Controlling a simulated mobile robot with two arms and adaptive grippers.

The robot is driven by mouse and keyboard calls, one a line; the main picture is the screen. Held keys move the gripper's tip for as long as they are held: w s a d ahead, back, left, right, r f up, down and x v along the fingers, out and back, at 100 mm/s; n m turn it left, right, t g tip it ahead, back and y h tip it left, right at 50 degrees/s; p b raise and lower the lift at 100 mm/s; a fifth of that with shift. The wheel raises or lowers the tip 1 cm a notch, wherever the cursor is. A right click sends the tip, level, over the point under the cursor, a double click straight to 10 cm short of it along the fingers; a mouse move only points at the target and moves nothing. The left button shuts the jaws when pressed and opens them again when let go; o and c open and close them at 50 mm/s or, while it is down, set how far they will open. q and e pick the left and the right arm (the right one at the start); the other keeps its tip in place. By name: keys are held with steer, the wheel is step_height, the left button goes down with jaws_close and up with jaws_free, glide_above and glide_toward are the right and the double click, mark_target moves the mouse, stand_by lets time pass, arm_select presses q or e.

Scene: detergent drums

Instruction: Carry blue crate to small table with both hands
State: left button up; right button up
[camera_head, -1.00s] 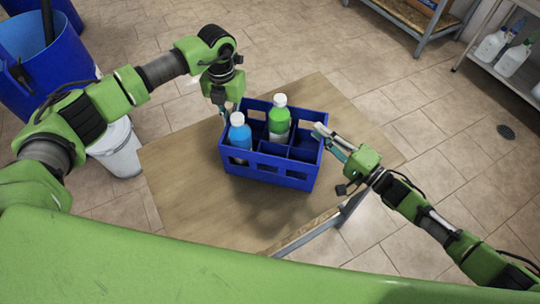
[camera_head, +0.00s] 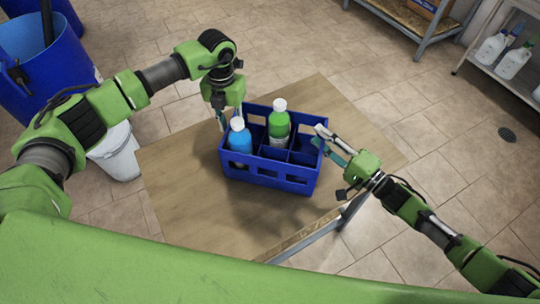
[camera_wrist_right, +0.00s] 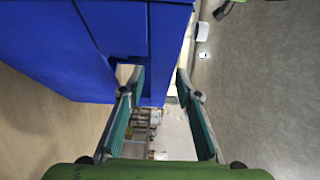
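The blue crate (camera_head: 270,174) stands on the wooden table (camera_head: 185,205). It holds a blue bottle (camera_head: 240,138) and a green bottle (camera_head: 279,124), both upright with white caps; the other visible compartments look empty. My left gripper (camera_head: 222,118) points down at the crate's left end; its fingertips are partly hidden, so I cannot tell its opening. My right gripper (camera_head: 328,142) is at the crate's right end. In the right wrist view its fingers (camera_wrist_right: 158,78) are apart, with the crate's edge (camera_wrist_right: 168,50) between them, and do not look closed on it.
A blue barrel (camera_head: 40,60) and a white bucket (camera_head: 117,152) stand at the left. A shelf with white bottles (camera_head: 512,63) is at the right, and a low rack (camera_head: 400,14) is at the back. The tiled floor right of the table is clear.

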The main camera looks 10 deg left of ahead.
arm_select(q)
step_height(320, 180, up, 12)
arm_select(e)
steer(key=v, duration=1.2)
arm_select(q)
steer(key=shift+f, duration=0.1)
arm_select(e)
steer(key=shift+s, duration=0.1)
stand_by(0.3)
